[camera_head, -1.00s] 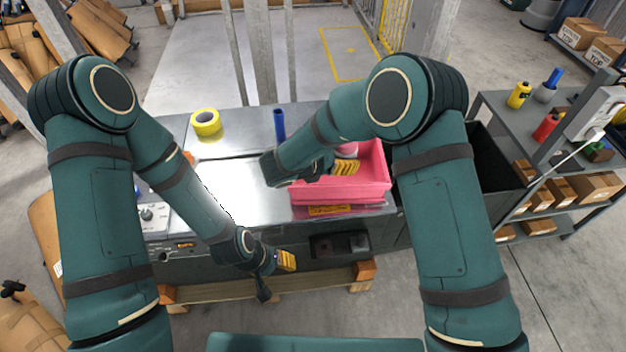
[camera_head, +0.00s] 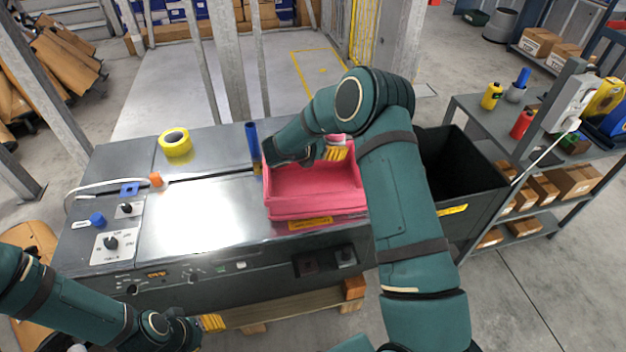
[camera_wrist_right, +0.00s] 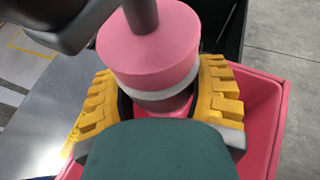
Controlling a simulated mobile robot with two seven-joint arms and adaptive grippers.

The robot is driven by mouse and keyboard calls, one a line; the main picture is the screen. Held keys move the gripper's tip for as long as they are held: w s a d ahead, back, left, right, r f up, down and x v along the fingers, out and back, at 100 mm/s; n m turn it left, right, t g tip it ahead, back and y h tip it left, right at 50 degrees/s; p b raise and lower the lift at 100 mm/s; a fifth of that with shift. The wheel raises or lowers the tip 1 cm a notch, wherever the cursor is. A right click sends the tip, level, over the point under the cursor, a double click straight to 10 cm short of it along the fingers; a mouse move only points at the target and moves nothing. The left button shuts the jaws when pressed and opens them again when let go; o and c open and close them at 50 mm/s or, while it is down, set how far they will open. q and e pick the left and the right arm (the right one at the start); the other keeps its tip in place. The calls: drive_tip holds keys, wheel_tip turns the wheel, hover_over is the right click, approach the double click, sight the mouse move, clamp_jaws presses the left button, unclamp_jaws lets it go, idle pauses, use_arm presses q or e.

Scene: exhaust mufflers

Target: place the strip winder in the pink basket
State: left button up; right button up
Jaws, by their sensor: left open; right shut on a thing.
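The strip winder, which I take to be the pink cylinder with a grey band and a dark shaft (camera_wrist_right: 148,55), is between the yellow fingers of my right gripper (camera_wrist_right: 160,100). In the head view, only a bit of its pink top shows behind my right gripper (camera_head: 335,153). That gripper is shut on it at the far side of the pink basket (camera_head: 315,190). The basket's wall also shows in the wrist view (camera_wrist_right: 268,110). Whether the winder touches the basket floor is hidden. My left gripper (camera_head: 212,322) is open and empty, low in front of the bench.
A yellow tape roll (camera_head: 175,142) and a blue cylinder (camera_head: 253,143) stand on the metal bench (camera_head: 200,210), left of the basket. An open black bin (camera_head: 455,180) is right of it. A grey shelf (camera_head: 480,108) with bottles stands further right. The bench's middle is clear.

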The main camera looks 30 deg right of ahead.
wheel_tip(320, 180, down, 8)
drive_tip(key=shift+f+b, duration=0.1)
drive_tip(key=shift+b, duration=0.6)
drive_tip(key=shift+f, duration=0.25)
drive_tip(key=shift+f, duration=0.25)
drive_tip(key=o, duration=1.2)
drive_tip(key=shift+r, duration=0.2)
drive_tip(key=v, duration=0.4)
drive_tip(key=p+v, duration=0.1)
drive_tip(key=v, duration=0.3)
drive_tip(key=p+v, duration=0.1)
drive_tip(key=v, duration=0.3)
drive_tip(key=shift+r, duration=0.4)
